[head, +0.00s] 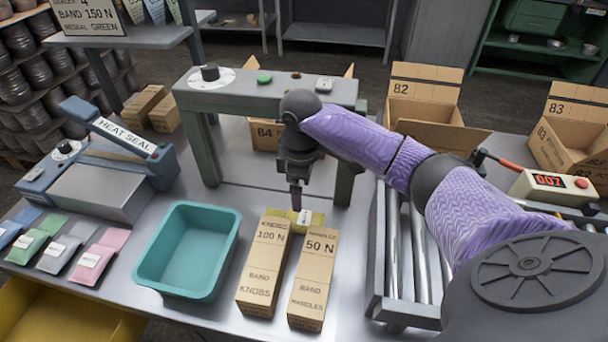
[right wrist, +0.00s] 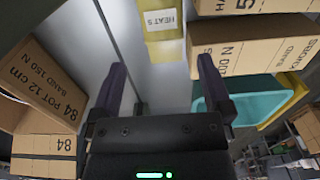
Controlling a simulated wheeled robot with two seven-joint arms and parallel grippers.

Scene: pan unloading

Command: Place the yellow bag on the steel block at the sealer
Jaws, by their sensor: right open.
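The yellow bag (head: 319,217) with a white label lies on the table behind two cardboard boxes, partly hidden by them. It also shows in the right wrist view (right wrist: 165,48), ahead of the fingers and apart from them. The steel block (head: 98,192) is at the left, in front of the heat sealer (head: 125,140), with a bare top. My left gripper is not in view.
A green frame (head: 265,92) arches behind my right gripper. Cardboard boxes (head: 264,262) (head: 314,278) stand in front of the bag. A teal tray (head: 188,286) sits between them and the steel block. Several coloured bags (head: 100,255) lie at left; a roller conveyor (head: 400,250) is at right.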

